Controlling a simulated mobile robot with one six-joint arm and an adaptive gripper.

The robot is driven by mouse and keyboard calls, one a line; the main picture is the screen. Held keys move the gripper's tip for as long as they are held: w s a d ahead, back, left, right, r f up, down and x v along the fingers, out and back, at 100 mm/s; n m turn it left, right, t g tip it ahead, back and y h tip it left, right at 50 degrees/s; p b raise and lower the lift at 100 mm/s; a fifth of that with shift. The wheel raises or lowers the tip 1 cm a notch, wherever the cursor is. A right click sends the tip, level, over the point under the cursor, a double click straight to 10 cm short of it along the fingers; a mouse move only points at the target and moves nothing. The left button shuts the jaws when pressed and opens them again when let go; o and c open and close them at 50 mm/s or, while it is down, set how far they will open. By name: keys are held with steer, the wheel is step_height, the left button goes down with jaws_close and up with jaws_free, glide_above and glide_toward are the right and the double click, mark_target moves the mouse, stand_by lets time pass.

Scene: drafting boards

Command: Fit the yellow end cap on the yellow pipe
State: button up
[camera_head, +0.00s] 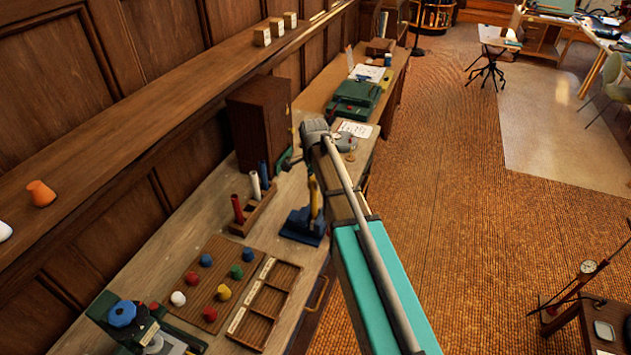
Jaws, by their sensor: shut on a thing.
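A yellow pipe (314,198) stands upright at a dark blue holder (302,226) on the bench, close beside my arm. My arm partly covers that area, so I cannot see whether the pipe's end is bare. A small yellow cap-like piece (224,292) sits on a wooden board (205,245) among pieces of other colours. I cannot tell whether it is the end cap for this pipe. My arm reaches forward over the bench edge, with a grey joint near the cabinet. My gripper's fingers cannot be made out behind the arm, nor anything between them.
A wooden rack (262,208) holds red, white and blue pipes left of the holder. A compartment tray (265,310) lies right of the board. A dark cabinet (262,120) and a green machine (354,98) stand farther back. The floor right of the bench is open.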

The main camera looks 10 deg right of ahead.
steer(key=shift+f+b, duration=1.45)
steer(key=shift+f, duration=0.05)
steer(key=o, duration=1.2)
steer(key=shift+r, duration=0.2)
